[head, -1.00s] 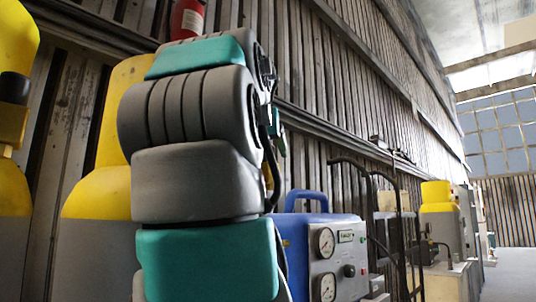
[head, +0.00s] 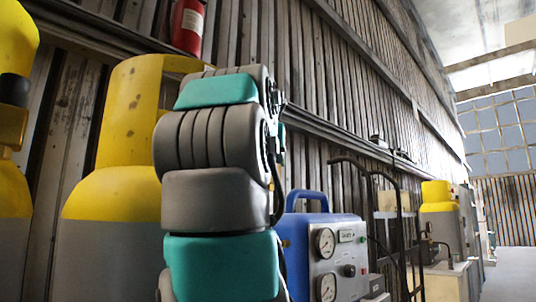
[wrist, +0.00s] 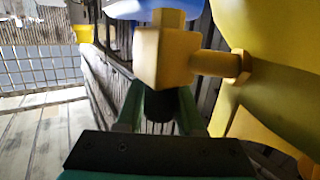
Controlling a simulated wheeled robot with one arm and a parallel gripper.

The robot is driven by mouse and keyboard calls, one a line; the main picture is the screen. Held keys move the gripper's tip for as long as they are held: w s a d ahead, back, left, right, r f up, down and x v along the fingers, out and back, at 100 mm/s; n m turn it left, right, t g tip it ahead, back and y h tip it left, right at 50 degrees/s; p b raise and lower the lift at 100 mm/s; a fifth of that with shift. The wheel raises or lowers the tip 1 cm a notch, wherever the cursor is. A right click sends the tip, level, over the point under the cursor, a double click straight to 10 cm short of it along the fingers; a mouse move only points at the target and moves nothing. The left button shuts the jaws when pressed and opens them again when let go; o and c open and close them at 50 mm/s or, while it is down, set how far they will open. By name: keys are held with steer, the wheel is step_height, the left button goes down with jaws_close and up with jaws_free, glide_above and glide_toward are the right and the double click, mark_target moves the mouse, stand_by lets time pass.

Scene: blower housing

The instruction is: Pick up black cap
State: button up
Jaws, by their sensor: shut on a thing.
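In the wrist view my gripper (wrist: 159,100) has its two green fingers closed on a dark piece, the black cap (wrist: 158,115). A brass-coloured valve (wrist: 162,55) with a stem to the right shows just beyond the fingers. I cannot tell whether the cap still touches the valve. In the head view my arm fills the middle, and my gripper and the held cap are not visible. A different black knob (head: 15,88) sits on a brass valve at the left edge.
Yellow-and-grey cylinders (head: 112,195) stand at the left by the ribbed wall. A red fire extinguisher (head: 188,25) hangs above. A blue machine with gauges (head: 325,250) and a black hand truck (head: 400,235) are to the right. Floor is open at the far right (head: 515,275).

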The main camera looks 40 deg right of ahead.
jaws_close()
steer(key=shift+r, duration=0.1)
